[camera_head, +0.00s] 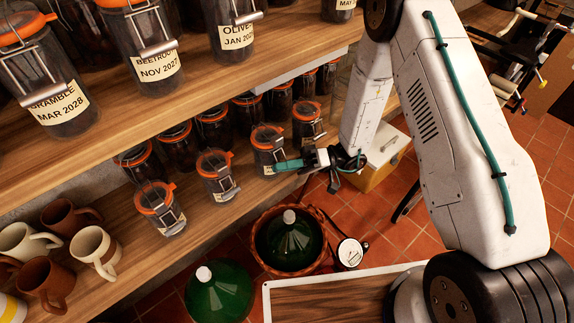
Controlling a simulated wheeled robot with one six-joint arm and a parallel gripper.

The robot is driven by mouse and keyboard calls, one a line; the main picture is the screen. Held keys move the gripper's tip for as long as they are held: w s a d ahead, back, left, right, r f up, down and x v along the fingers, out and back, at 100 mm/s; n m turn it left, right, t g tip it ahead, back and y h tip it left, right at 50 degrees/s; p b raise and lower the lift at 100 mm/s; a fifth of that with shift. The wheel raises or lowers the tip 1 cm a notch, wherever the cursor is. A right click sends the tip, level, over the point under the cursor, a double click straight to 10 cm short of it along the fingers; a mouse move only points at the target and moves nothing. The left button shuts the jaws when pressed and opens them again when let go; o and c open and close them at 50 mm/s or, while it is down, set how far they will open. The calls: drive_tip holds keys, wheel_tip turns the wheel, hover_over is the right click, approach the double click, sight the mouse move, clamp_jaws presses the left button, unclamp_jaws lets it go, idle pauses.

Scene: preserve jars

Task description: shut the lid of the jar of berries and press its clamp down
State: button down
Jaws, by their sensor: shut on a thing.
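My gripper (289,165) is at the right front of a clamp jar (268,152) with an orange seal on the lower shelf. Its teal fingers are shut at the jar's front, on what looks like its wire clamp; the fingers hide the exact hold. This jar's label is too small to read, so I cannot tell its contents for sure. Its lid looks down on the rim, but the clamp's position is unclear. Similar jars stand beside it: one to the left (217,177), one further left (159,208) and one to the right (306,126).
The upper shelf (200,100) holds bigger labelled jars, one marked BRAMBLE (50,90), and overhangs the lower jars. Several mugs (95,250) stand at lower left. Green demijohns (289,245) and a dial gauge (350,253) are below on the tiled floor.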

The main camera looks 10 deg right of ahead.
drive_tip(key=shift+w+a+f+n, duration=0.1)
drive_tip(key=shift+w+f+n, duration=0.1)
drive_tip(key=shift+n, duration=0.3)
drive_tip(key=shift+g, duration=0.3)
drive_tip(key=c, duration=1.7)
unclamp_jaws()
drive_tip(key=shift+c, duration=0.2)
drive_tip(key=v, duration=0.7)
drive_tip(key=shift+w+d, duration=0.15)
drive_tip(key=shift+d, duration=0.2)
